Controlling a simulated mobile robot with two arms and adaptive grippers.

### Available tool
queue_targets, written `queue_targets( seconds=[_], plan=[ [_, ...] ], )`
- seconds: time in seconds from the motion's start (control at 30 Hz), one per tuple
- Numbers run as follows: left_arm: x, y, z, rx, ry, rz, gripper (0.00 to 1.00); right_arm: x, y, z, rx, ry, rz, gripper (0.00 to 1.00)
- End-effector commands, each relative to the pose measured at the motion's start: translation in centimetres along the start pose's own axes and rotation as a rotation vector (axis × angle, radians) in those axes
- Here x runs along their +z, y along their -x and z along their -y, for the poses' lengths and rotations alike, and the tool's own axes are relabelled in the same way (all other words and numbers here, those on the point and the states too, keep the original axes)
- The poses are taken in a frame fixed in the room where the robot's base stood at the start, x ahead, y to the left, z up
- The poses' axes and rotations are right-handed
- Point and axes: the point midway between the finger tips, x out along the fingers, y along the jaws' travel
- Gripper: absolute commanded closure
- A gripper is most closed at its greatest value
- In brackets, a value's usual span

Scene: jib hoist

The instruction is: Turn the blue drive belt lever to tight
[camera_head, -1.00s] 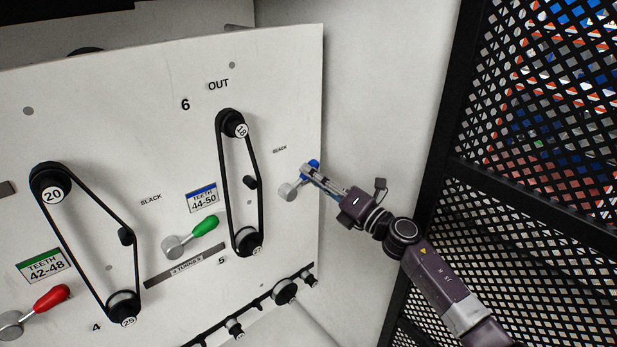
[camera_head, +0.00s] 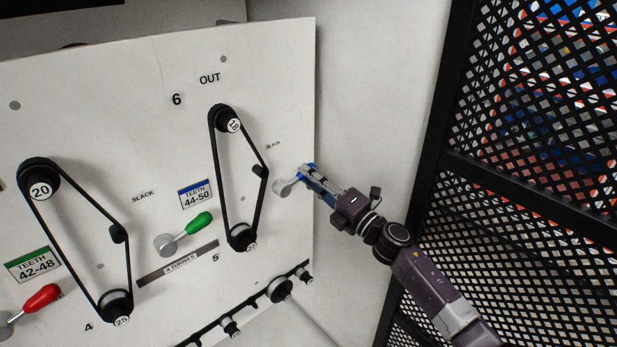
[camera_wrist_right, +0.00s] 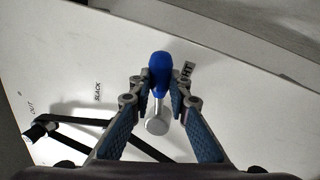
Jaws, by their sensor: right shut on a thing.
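The blue lever (camera_head: 306,170) sits near the right edge of the white panel, with its grey hub (camera_head: 284,188) to the lower left of the handle. In the right wrist view the blue handle (camera_wrist_right: 160,70) stands between the fingertips, and part of a label ending in "HT" shows beside it. My right gripper (camera_head: 309,175) is shut on the blue handle. The drive belt (camera_head: 263,205) runs between an upper pulley marked 18 and a lower pulley, pressed by a small idler (camera_head: 260,171). A "SLACK" label (camera_head: 273,146) is above left of the lever. My left gripper is not in view.
A green lever (camera_head: 199,223) and a red lever (camera_head: 42,297) sit on the same panel to the left. Another belt (camera_head: 75,255) runs beside them. Black mesh fencing (camera_head: 540,220) stands at the right, with a pale wall between.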

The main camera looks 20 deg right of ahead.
Motion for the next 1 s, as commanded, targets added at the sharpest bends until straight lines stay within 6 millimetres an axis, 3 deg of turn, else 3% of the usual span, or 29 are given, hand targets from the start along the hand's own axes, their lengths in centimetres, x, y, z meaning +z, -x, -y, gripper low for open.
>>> queue_targets(
  seconds=[0.1, 0.13, 0.3, 0.67, 1.0],
  plan=[
    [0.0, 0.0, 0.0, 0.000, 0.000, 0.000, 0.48, 0.0, 0.1, 0.2, -0.004, -0.005, 0.002, 1.00],
    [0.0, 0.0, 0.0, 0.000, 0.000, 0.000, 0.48, 0.0, 0.1, 0.2, -0.004, -0.005, 0.002, 0.81],
    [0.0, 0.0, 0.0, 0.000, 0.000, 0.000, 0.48, 0.0, 0.1, 0.2, -0.003, -0.003, 0.001, 0.66],
    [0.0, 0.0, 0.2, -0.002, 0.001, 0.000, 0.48, 0.2, -0.1, -0.6, 0.000, 0.003, 0.000, 0.66],
    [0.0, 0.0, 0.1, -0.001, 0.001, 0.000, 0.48, 1.6, -1.1, -5.8, 0.002, 0.007, -0.001, 0.66]
  ],
)
